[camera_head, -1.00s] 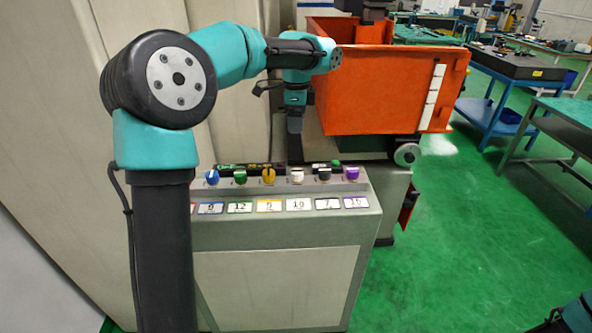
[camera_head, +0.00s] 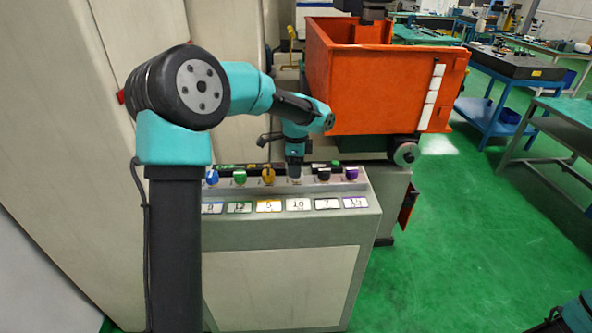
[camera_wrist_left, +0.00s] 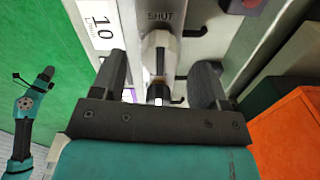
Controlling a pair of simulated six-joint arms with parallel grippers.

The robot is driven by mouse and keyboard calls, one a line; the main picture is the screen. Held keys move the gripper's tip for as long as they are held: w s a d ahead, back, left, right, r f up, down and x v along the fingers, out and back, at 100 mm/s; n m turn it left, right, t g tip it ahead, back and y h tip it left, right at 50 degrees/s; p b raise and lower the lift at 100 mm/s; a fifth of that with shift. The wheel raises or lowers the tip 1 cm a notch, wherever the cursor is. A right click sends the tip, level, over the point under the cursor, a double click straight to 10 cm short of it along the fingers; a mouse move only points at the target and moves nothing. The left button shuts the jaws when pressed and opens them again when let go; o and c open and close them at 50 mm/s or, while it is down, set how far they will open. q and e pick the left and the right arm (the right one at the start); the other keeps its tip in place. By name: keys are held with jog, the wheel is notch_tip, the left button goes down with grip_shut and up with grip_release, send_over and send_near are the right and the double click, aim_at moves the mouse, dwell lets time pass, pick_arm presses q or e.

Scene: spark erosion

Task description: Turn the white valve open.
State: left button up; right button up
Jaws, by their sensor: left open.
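The white valve (camera_wrist_left: 158,50) is a pale knob on the front panel, labelled 10 L/min. In the left wrist view it lies between the two open fingers of my left gripper (camera_wrist_left: 160,78), with a gap on each side. The handle is elongated, and its far end lies by the word SHUT on the panel. In the head view my left gripper (camera_head: 295,173) points down over the white valve's place in the row and mostly covers it. My right gripper does not show clearly.
Blue (camera_head: 212,176), green (camera_head: 239,178), yellow (camera_head: 268,175), black (camera_head: 323,173) and purple (camera_head: 351,174) valves share the grey panel (camera_head: 230,228). An orange bin (camera_head: 375,90) stands close behind and to the right. Green floor at right is open.

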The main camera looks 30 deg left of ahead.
pick_arm(q)
jog(key=shift+f, duration=1.05)
jog(key=c, duration=0.9)
jog(key=shift+c, duration=0.2)
